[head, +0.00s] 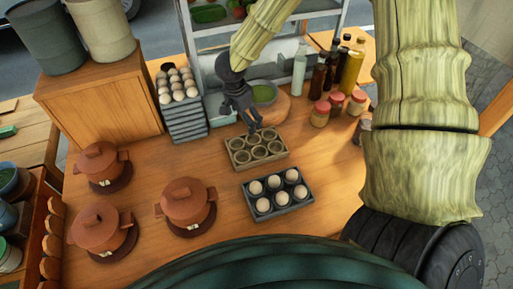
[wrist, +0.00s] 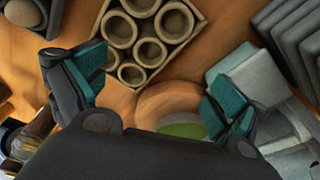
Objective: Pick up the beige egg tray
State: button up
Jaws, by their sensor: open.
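The beige egg tray (head: 257,150) lies on the wooden table in the head view, with empty round cups. It also shows at the top of the wrist view (wrist: 149,54), partly cut off by the frame edge. My gripper (head: 249,128) is just behind the tray's back edge in the head view, above the table. In the wrist view my gripper (wrist: 158,88) has its two teal-padded fingers spread wide apart with nothing held between them. The tray lies beyond the fingertips. I cannot tell the exact height of the fingers above it.
A dark grey tray with white eggs (head: 304,201) sits in front of the beige tray. Stacked grey trays with eggs (head: 186,125) stand left. A round wooden board with a green bowl (head: 264,94) is behind. Red-lidded jars (head: 320,113) stand right, clay pots (head: 187,203) left.

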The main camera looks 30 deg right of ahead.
aim_at(249, 141)
jog(key=f, duration=0.3)
jog(key=shift+w+d+f+p, duration=0.2)
jog(key=shift+d+p, duration=0.1)
jog(key=shift+d+f+p, duration=0.2)
jog(key=shift+f+p, duration=0.15)
jog(key=shift+f, duration=0.8)
jog(key=shift+d+f+p, duration=0.15)
jog(key=shift+f+p, duration=0.15)
jog(key=shift+f, duration=0.85)
jog(key=shift+d+f+p, duration=0.2)
jog(key=shift+f+p, duration=0.15)
jog(key=shift+f, duration=0.8)
jog(key=shift+s, duration=0.1)
jog(key=c, duration=1.2)
